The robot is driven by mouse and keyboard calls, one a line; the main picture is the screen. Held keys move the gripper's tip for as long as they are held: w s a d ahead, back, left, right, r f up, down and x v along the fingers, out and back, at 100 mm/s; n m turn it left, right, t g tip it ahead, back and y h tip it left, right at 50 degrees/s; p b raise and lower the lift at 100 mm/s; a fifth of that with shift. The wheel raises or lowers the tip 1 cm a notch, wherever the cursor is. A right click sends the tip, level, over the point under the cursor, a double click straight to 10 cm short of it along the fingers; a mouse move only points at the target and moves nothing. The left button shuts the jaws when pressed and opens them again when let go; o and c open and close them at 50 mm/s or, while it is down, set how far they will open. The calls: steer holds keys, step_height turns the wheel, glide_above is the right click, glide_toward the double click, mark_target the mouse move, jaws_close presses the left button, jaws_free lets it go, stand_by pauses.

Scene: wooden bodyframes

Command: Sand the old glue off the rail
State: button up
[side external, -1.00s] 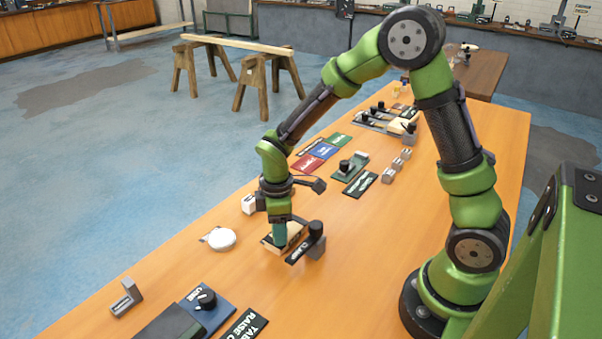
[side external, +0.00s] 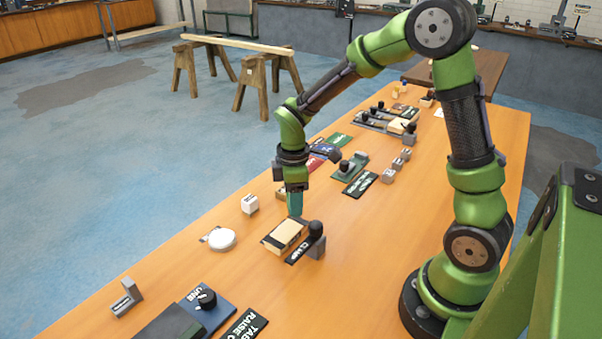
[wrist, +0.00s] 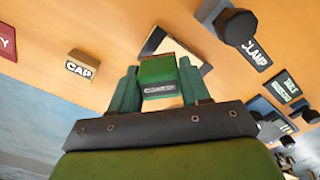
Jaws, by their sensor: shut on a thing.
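A pale wooden piece with a dark edge, which looks like the rail (side external: 285,234), lies on the bench beside the clamp. The clamp has a black knob on a grey block (side external: 316,245) and a CLAMP label. My gripper (side external: 295,212) is raised just behind the wooden piece, apart from it. In the wrist view its teal fingers are shut on a green block (wrist: 158,72) with a dark label that seems to read COARSE. That block covers part of the pale wood (wrist: 172,44). Old glue cannot be made out.
A white box (side external: 250,204) and a white round disc (side external: 222,240) stand left of the wooden piece. A block labelled CAP (wrist: 80,64) shows in the wrist view. A blue panel with a black knob (side external: 206,299) is nearer. The bench right of the clamp is clear.

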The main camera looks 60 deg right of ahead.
steer(key=shift+r, duration=2)
